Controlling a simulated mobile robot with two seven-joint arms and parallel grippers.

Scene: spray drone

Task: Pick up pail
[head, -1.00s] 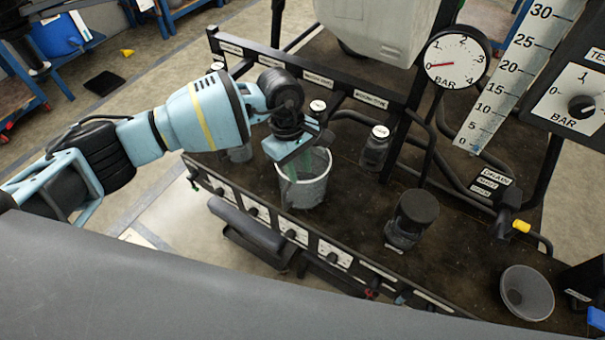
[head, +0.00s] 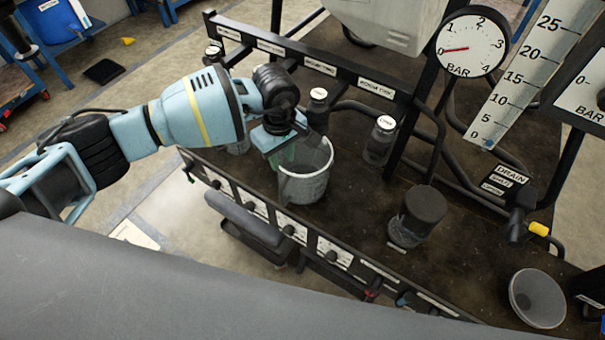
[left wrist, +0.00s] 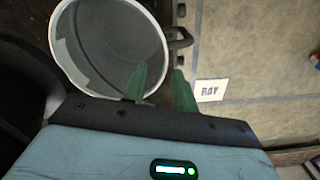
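The pail (head: 305,188) is a light grey, open-topped bucket standing upright on the dark bench deck. In the left wrist view the pail (left wrist: 105,45) shows from above, empty-looking, with a dark handle part at its right side. My left gripper (head: 286,152) is at the pail's upper left rim, pointing down. In the left wrist view its green fingers (left wrist: 160,88) are apart. One finger overlaps the pail's inside near the rim and the other is outside it. Whether either touches the wall I cannot tell. My right gripper is out of view.
A labelled black rail (head: 300,62) runs behind the pail, with lidded jars (head: 380,140) below it. A dark-capped container (head: 417,215) and a funnel-like cup (head: 537,298) stand to the right. A panel with knobs (head: 290,230) edges the bench front.

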